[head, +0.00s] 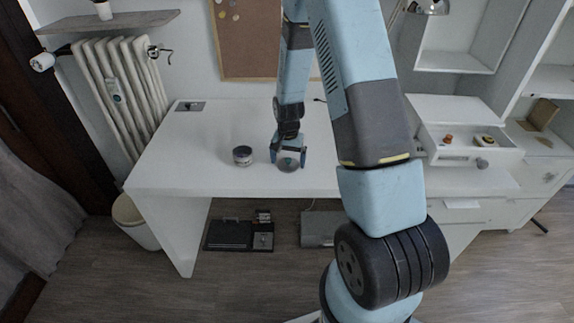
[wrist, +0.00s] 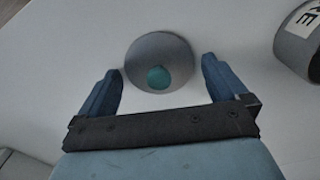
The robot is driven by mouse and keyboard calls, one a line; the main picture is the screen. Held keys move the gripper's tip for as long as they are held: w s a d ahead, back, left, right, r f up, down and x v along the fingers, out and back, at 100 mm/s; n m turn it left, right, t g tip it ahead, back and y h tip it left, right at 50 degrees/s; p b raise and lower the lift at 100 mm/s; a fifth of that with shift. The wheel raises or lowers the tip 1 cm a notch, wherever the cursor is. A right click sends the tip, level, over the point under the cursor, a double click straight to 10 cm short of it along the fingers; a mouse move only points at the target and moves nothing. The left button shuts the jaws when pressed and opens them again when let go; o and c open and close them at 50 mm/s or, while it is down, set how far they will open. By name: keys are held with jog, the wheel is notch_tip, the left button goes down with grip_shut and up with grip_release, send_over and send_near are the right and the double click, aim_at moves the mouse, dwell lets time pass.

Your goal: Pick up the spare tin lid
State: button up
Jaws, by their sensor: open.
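The spare tin lid (wrist: 143,52) is a round grey disc with a teal knob (wrist: 158,78) in the wrist view. It lies on the white desk, and in the head view the lid (head: 288,166) is near the desk's front edge. My gripper (wrist: 162,75) is open and empty, with one blue finger on each side of the lid's near part. In the head view my gripper (head: 288,160) is right at the lid. I cannot tell whether the fingers touch it. A tin (head: 242,155) with a label stands to the left, and it shows at the top right of the wrist view (wrist: 300,42).
An open drawer (head: 462,150) with small items sits at the right of the desk. A dark plate (head: 190,106) is at the back left. The desk top (head: 195,165) left of the tin is clear. A radiator (head: 120,85) stands beyond the left end.

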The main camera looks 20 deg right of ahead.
jog(key=shift+c, duration=0.4)
jog(key=c, duration=0.8)
jog(key=shift+r, duration=0.15)
